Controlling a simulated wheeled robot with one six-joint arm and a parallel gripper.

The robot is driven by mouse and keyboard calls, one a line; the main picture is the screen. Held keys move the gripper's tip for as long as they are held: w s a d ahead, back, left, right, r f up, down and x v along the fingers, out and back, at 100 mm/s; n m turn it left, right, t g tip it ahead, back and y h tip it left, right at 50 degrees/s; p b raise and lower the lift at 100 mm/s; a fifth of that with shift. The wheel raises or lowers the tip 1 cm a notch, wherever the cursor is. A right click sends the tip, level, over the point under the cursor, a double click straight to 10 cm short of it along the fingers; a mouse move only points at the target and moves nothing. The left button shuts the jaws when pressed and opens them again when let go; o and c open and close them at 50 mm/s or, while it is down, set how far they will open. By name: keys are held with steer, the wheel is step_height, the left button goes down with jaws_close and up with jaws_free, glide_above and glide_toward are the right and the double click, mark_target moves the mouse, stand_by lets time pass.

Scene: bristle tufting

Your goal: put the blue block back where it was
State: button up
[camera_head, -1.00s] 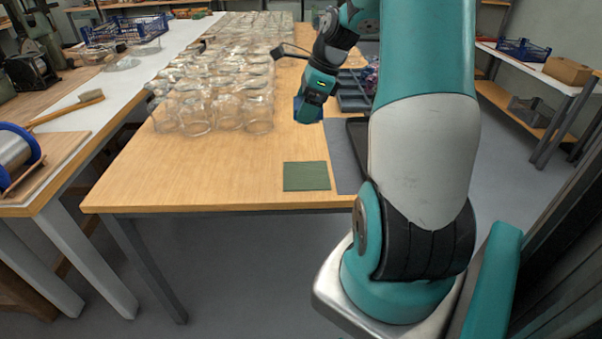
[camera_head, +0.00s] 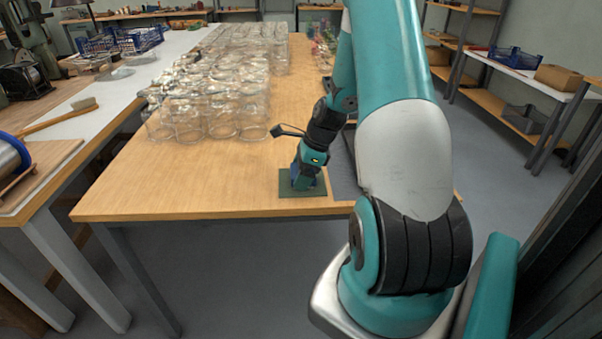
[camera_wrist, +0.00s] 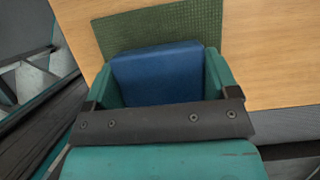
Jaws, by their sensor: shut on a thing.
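The blue block (camera_wrist: 158,75) is between the two fingers of my gripper (camera_wrist: 160,88) in the wrist view, and the fingers are shut on it. In the head view my gripper (camera_head: 303,184) points down over the green mat (camera_head: 315,187), with a little of the blue block (camera_head: 294,171) showing at its left side. The mat also shows in the wrist view (camera_wrist: 160,27), beyond the block. I cannot tell whether the block touches the mat.
Rows of clear glass jars (camera_head: 215,110) stand on the wooden table (camera_head: 160,185) to the left of my gripper. A grey mat (camera_head: 343,175) lies right of the green mat. The table's front edge is close to the green mat. Bare wood lies left of the mat.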

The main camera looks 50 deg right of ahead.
steer(key=shift+f, duration=0.3)
